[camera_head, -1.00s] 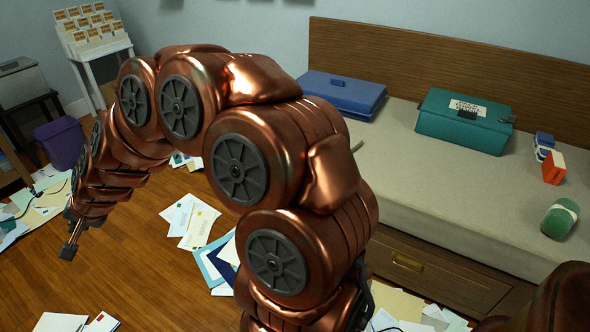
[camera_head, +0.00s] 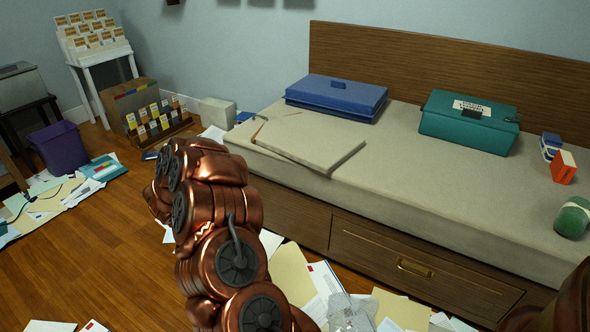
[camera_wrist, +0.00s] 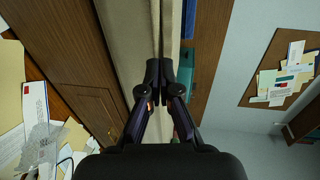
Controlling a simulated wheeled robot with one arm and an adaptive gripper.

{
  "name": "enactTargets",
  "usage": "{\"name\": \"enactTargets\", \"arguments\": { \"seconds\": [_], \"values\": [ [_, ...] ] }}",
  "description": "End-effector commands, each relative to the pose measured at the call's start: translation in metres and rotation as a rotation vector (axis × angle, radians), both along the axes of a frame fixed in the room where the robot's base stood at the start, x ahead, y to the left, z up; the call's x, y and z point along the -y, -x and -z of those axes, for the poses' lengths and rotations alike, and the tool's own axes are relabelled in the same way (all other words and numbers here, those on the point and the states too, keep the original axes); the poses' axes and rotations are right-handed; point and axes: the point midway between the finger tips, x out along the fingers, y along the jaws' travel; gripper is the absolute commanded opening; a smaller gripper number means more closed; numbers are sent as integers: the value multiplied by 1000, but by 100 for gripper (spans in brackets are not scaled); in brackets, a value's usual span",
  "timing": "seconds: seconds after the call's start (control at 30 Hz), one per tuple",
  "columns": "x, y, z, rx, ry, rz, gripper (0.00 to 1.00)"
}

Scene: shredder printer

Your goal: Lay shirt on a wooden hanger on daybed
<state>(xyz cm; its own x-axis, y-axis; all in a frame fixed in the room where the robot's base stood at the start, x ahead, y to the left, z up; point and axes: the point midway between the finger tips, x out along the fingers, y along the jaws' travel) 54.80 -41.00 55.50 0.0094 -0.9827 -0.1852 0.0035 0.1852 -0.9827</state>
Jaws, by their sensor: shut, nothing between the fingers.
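The daybed (camera_head: 405,185) has a beige mattress and a wooden base with drawers. A flat beige piece (camera_head: 318,145) with thin brown edges lies on its left part. It looks like the shirt on its wooden hanger, but I cannot make out the hanger for certain. In the wrist view, my gripper (camera_wrist: 168,82) is shut and empty, with the mattress edge (camera_wrist: 130,45) and wooden front behind its fingers. In the head view my gripper is hidden behind my arm, low in front of the daybed's left part.
A blue case (camera_head: 335,96), a teal box (camera_head: 468,122), an orange-and-white box (camera_head: 563,167) and a green roll (camera_head: 573,217) are on the daybed. Papers (camera_head: 290,272) litter the floor before it. A purple bin (camera_head: 60,146) and a cardboard box (camera_head: 140,97) stand left.

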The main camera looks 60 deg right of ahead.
Motion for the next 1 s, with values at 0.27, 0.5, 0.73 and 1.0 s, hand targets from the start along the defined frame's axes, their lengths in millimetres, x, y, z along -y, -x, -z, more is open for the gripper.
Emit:
{"name": "enactTargets", "arguments": {
  "seconds": [0.27,0.5,0.73,1.0],
  "values": [
    [25,84,16,-30,165,288,0],
    [36,97,16,-34,187,322,0],
    [61,105,16,-33,186,321,0],
    [93,115,16,-33,187,320,0]
  ]
}}
